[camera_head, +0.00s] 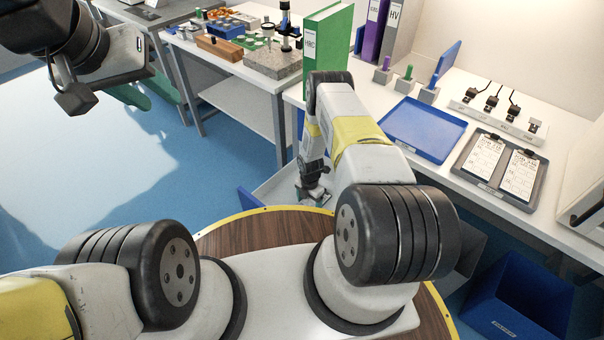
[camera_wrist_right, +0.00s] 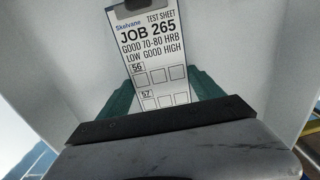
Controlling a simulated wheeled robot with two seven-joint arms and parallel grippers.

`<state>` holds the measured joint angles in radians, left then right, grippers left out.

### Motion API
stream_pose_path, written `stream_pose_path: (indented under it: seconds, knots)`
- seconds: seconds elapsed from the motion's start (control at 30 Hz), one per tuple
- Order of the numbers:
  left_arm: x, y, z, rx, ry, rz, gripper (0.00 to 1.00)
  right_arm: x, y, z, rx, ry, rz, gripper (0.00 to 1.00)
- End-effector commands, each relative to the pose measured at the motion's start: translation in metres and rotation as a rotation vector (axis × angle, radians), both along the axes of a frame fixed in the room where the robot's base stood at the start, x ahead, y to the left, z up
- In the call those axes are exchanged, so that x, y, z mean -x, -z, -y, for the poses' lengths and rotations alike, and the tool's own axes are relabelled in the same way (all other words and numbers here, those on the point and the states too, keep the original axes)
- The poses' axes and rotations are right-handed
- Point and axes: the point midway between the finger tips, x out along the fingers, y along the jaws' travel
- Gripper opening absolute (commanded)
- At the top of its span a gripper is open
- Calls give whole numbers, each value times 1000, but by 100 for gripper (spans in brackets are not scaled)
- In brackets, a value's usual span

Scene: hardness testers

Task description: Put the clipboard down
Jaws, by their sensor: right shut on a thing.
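The clipboard (camera_wrist_right: 147,45) fills the middle of the right wrist view, a white test sheet reading "JOB 265" on a dark board. My right gripper (camera_wrist_right: 165,95) is shut on it, with a green finger on each side of its lower part. In the head view my right gripper (camera_head: 313,192) is low beside the bench, partly behind my own arm, and I cannot make out the clipboard there. My left gripper (camera_head: 146,94) is at the upper left, over the floor, its green fingers apart and empty.
On the bench, a grey tray (camera_head: 470,178) holds two other job sheets on clipboards. A blue tray (camera_head: 425,128) lies beside it, mostly bare. A green binder (camera_head: 328,50) stands at the bench's left end. A blue bin (camera_head: 520,300) is on the floor at lower right.

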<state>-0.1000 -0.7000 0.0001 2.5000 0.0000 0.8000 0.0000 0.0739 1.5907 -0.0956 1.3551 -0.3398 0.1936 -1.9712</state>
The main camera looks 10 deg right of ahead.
Motion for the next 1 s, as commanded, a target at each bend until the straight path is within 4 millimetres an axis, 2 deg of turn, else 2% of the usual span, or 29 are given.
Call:
stream_pose_path:
  seconds: [0.27, 0.3, 0.4, 0.77, 0.87, 1.0]
  knots:
    - [0, 0, 0, 0, 0, 0, 36, 0, 2, 0, 0, 0, 0, 25]
    - [0, 0, 0, 0, 0, 0, 36, 1, 3, 0, 0, -1, -1, 78]
    - [0, 0, 0, 0, 0, 0, 36, 0, 3, 0, 1, -1, -1, 98]
    - [0, 0, 0, 0, 0, 0, 36, 0, -1, 0, 0, 0, 0, 98]
    - [0, 0, 0, 0, 0, 0, 36, -1, -10, 0, 0, 0, 1, 98]
    - [0, 0, 0, 0, 0, 0, 36, -1, -37, 0, 0, 0, 2, 98]
